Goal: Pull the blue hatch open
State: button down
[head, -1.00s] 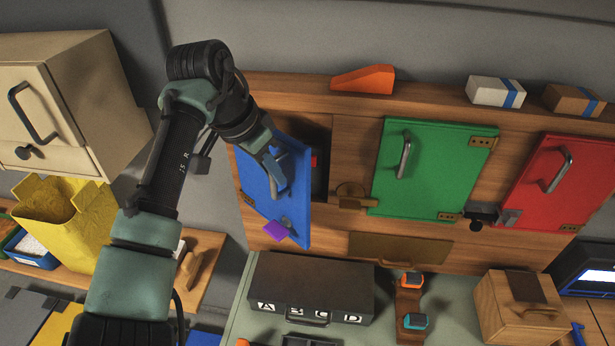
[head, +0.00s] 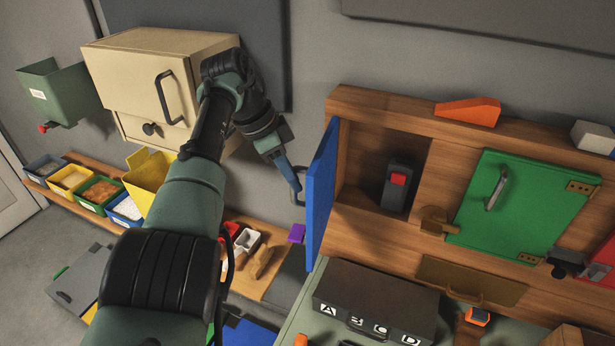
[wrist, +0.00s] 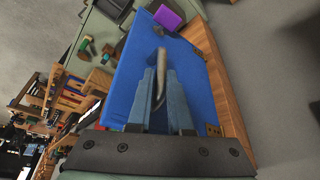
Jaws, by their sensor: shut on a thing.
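The blue hatch (head: 321,195) stands wide open, swung out to the left of its compartment and seen nearly edge-on in the head view. Its face also fills the middle of the wrist view (wrist: 125,80). My gripper (head: 299,186) is at the hatch's outer face, shut on its metal handle (wrist: 163,68). In the wrist view the handle lies between the two blue fingers. The opened compartment (head: 360,185) holds a dark box with a red button (head: 398,180).
A purple block (head: 297,233) is at the hatch's lower edge. The green hatch (head: 515,205) is closed to the right. A cream cabinet (head: 135,70) hangs behind my arm at the left. A dark case marked with letters (head: 375,300) stands below the compartment.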

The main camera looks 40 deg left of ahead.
jog(key=shift+a+r, duration=0.25)
jog(key=shift+a, duration=0.65)
jog(key=shift+w, duration=0.1)
jog(key=shift+r, duration=0.1)
jog(key=c, duration=1.1)
grip_release()
jog(key=shift+o, duration=1.1)
jog(key=shift+w, duration=0.15)
jog(key=shift+o, duration=0.2)
jog(key=shift+f, duration=0.25)
jog(key=v, duration=1.3)
jog(key=shift+d+b, duration=0.2)
jog(key=shift+b, duration=0.1)
